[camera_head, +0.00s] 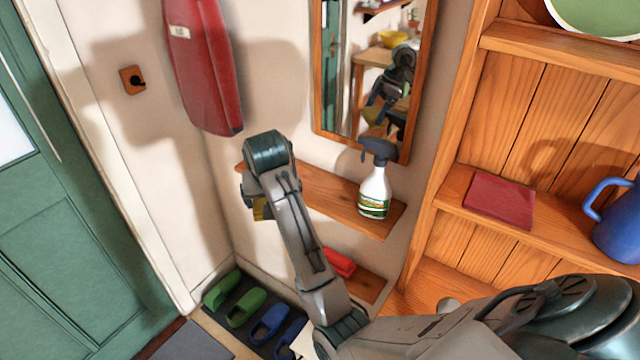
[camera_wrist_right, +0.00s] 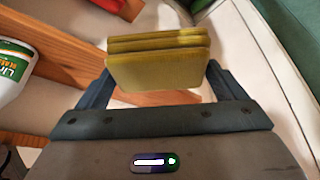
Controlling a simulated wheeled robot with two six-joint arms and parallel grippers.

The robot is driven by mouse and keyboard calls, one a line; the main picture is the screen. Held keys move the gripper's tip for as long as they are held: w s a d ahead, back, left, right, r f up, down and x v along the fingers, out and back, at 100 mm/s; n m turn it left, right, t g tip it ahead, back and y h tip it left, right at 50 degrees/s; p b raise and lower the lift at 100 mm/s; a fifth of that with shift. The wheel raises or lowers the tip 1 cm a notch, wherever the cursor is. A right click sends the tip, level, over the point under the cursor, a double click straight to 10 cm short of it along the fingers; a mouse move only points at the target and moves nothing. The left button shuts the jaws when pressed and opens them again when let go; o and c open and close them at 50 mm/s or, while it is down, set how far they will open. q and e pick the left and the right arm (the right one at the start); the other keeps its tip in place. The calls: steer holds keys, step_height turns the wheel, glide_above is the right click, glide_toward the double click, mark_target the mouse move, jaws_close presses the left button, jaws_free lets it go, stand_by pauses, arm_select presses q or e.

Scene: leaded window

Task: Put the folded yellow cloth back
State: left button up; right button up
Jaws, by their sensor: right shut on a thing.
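My right gripper (camera_head: 258,200) is at the left end of the wall shelf (camera_head: 345,203) under the mirror. It is shut on the folded yellow cloth (camera_head: 262,212), which is mostly hidden behind my arm in the head view. In the right wrist view the cloth (camera_wrist_right: 160,68) shows as flat stacked layers between the two fingers (camera_wrist_right: 160,90). Part of a wooden board shows below and behind the cloth there. I cannot tell whether the cloth touches the shelf. My left gripper is not in view.
A spray bottle (camera_head: 375,185) stands on the right part of the wall shelf. A lower shelf (camera_head: 368,287) holds a red thing (camera_head: 339,262). Green and blue slippers (camera_head: 240,308) are on the floor. The cupboard holds a red folded item (camera_head: 498,199) and a blue jug (camera_head: 615,222).

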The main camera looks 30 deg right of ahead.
steer(key=w+d+f+p, duration=0.1)
steer(key=w+d, duration=0.1)
steer(key=d, duration=0.4)
steer(key=w+d+p, duration=0.1)
steer(key=w+d, duration=0.2)
steer(key=d, duration=0.2)
steer(key=w+d+f+p, duration=0.1)
steer(key=w+d, duration=0.1)
steer(key=d, duration=0.4)
steer(key=shift+w+d+f, duration=0.15)
steer(key=shift+d+f, duration=0.15)
steer(key=shift+d, duration=0.05)
steer(key=shift+a+f+p, duration=0.15)
steer(key=shift+f+p, duration=0.4)
steer(key=shift+f, duration=0.05)
step_height(320, 180, down, 2)
steer(key=shift+f+p, duration=0.2)
steer(key=shift+p, duration=0.75)
steer(key=shift+d+f, duration=0.25)
steer(key=shift+f, duration=0.15)
steer(key=o, duration=0.7)
steer(key=shift+f, duration=0.1)
